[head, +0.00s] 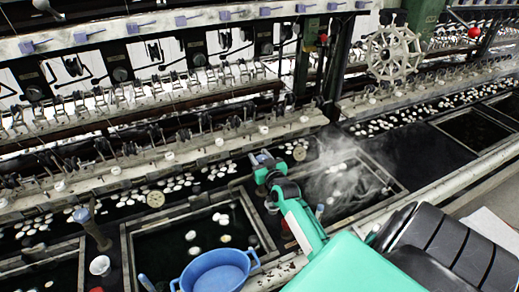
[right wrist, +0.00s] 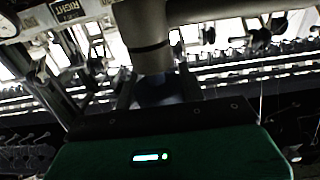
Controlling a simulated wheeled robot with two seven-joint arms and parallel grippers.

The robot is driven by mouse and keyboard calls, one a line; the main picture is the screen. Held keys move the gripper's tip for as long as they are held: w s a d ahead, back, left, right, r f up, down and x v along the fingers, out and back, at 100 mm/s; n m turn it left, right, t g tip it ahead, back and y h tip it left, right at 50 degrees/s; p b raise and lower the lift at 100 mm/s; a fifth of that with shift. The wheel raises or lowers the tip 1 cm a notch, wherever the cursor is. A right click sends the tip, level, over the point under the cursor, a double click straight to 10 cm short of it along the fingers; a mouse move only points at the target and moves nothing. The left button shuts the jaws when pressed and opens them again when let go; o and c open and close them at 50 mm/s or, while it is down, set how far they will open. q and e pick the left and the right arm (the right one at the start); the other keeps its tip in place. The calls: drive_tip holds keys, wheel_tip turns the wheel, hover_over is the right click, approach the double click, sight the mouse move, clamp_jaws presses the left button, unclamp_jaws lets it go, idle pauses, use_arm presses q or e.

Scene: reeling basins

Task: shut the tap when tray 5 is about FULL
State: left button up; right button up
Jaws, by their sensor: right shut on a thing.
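In the right wrist view a thick grey tap pipe (right wrist: 147,50) comes down to a dark blue handle (right wrist: 156,92) between the fingers. No tray number can be read, so I cannot tell which is tray 5. The steam veils the water level. My left gripper is not in view.
A blue tub (head: 216,272) stands in front of another dark tray (head: 127,240) with pale cocoons. A second tap (head: 90,228) with a blue top stands at left. A white cup (head: 99,265) is near it. The reeling machine with a spoked wheel (head: 395,53) runs behind.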

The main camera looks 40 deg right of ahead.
drive_tip(key=shift+r+m+g+h+p, duration=0.15)
drive_tip(key=shift+m+g+h+p, duration=0.25)
drive_tip(key=shift+m+h+p, duration=0.7)
drive_tip(key=shift+s+d+m+g+h+p, duration=0.15)
drive_tip(key=shift+m+g+h+p, duration=0.4)
drive_tip(key=shift+h, duration=0.55)
drive_tip(key=o, duration=1)
drive_tip(key=shift+f, duration=0.2)
